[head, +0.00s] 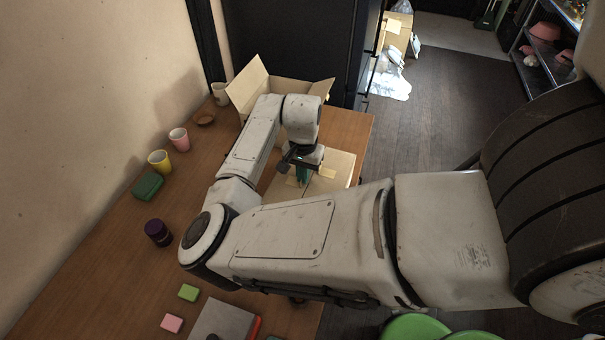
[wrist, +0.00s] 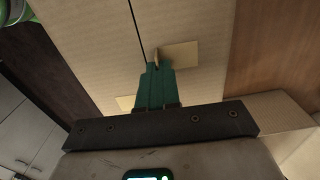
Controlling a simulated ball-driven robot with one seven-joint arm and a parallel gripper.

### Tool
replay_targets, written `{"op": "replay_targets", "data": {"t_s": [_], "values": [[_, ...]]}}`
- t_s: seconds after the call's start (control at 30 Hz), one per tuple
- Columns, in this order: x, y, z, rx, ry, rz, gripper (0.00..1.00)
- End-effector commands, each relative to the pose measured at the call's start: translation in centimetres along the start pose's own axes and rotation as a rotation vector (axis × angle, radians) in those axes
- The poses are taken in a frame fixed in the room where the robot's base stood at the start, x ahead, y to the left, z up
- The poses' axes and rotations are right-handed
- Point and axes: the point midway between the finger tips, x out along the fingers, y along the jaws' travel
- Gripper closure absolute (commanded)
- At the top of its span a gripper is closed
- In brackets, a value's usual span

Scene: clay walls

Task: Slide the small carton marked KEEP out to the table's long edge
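A closed tan carton (head: 338,165) lies on the wooden table (head: 110,262), near its right edge, partly hidden by my arm in the head view. In the wrist view its cardboard top (wrist: 95,35) shows a seam and two paler patches. I cannot read any KEEP mark, and I cannot tell whether this is one carton or two side by side. My gripper (head: 303,174) points down at the top; its green fingers (wrist: 155,82) are together in the wrist view. A small tan piece shows at their tips; whether they touch the cardboard is unclear.
An open carton (head: 258,82) with raised flaps stands behind. Along the wall are a pink cup (head: 179,139), a yellow cup (head: 160,161), a green block (head: 148,186) and a dark jar (head: 158,232). Small green and pink blocks lie in front.

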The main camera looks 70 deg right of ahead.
Motion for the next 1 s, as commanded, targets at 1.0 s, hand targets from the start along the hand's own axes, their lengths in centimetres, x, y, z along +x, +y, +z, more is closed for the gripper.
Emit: {"op": "replay_targets", "data": {"t_s": [1.0], "values": [[-0.31,-0.04,-0.1,-0.001,0.001,-0.001,0.68]]}}
